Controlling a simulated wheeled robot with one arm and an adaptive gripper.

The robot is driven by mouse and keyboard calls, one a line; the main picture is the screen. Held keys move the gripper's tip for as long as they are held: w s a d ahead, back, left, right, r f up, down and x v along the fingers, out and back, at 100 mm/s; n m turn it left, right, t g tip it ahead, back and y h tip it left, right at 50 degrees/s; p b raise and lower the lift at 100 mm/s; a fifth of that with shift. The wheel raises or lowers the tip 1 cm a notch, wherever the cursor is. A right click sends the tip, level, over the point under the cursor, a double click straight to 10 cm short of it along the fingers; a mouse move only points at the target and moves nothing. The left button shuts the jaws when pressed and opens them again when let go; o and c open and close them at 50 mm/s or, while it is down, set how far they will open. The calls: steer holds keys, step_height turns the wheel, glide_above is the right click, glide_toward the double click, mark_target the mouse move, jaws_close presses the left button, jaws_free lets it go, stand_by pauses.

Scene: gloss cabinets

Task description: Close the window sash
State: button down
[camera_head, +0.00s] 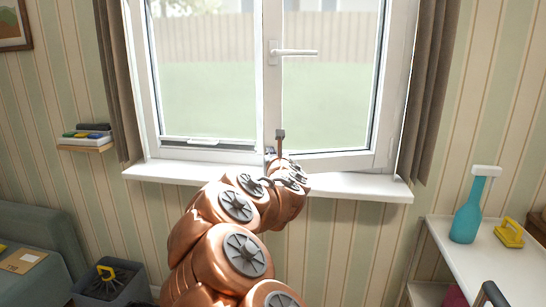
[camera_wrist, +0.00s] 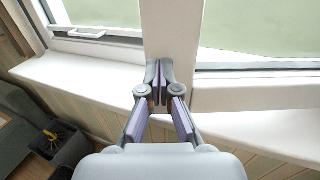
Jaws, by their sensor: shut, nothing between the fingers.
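The white window has a right-hand sash (camera_head: 340,160) with a lever handle (camera_head: 295,52) that lies horizontal. Whether a narrow gap stands along this sash's edge, I cannot tell. In the wrist view the lower corner of the sash (camera_wrist: 215,100) is right of the upright post (camera_wrist: 170,35). My gripper (camera_head: 270,153) is low at the middle of the window, just above the sill. In the wrist view my gripper (camera_wrist: 158,72) is shut and empty, its tips close to the post's lower end. Contact is unclear. My arm hides part of the sill.
The white sill (camera_head: 160,172) runs beneath the window. Brown curtains (camera_head: 425,90) hang at both sides. A small shelf with books (camera_head: 85,147) is at left.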

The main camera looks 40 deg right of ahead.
steer(key=shift+w+d, duration=0.4)
steer(key=shift+w, duration=0.1)
